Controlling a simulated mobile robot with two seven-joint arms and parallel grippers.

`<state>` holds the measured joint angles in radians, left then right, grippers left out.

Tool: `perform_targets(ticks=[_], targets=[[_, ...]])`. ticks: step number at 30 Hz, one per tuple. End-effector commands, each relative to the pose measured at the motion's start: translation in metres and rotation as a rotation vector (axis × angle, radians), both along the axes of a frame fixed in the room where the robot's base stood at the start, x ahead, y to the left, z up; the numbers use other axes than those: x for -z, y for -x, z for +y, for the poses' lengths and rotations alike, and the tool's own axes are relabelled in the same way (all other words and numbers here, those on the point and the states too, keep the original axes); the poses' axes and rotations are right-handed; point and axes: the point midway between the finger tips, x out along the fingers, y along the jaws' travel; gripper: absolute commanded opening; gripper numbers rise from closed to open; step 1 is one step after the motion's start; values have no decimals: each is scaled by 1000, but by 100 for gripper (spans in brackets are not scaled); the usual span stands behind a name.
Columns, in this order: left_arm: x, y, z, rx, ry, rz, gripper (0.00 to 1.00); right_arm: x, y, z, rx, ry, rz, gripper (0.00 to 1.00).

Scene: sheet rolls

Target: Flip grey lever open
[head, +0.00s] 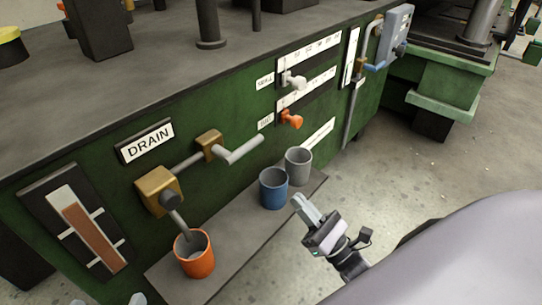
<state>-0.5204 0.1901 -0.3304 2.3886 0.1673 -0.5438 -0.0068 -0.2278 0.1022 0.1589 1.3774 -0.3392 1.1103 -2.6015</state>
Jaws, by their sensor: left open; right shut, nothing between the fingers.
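A grey pipe joins this block to a lower brass block (158,191), whose spout ends over an orange cup (196,257). My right gripper (310,210) is shut and empty, to the right of and below the lever, clear of it. Only the fingertips of my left gripper (107,300) show at the bottom left edge; they are open and well away from the lever.
A blue cup (273,188) and a grey cup (298,163) stand on a grey shelf (226,254) below the lever. An orange knob (291,120) and a whitish knob (293,82) stick out of the front at upper right. Bare floor lies to the right.

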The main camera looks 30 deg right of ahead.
Motion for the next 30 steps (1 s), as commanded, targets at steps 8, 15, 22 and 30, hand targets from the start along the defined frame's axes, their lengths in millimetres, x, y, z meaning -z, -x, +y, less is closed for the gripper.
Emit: perform_targets(ticks=[8, 15, 22, 30], targets=[[0, 0, 0, 0, -2, -1, 100, -6, -9, 3, -1, -1, -2, 0], [2, 0, 1, -3, -9, -9, 100, -32, -44, 16, -2, -1, -4, 0], [3, 0, 3, -8, -24, -28, 100, -59, -82, 29, -2, -1, -4, 0], [-4, 1, 3, -5, -14, -30, 100, -90, -85, 30, -1, 0, 1, 0]])
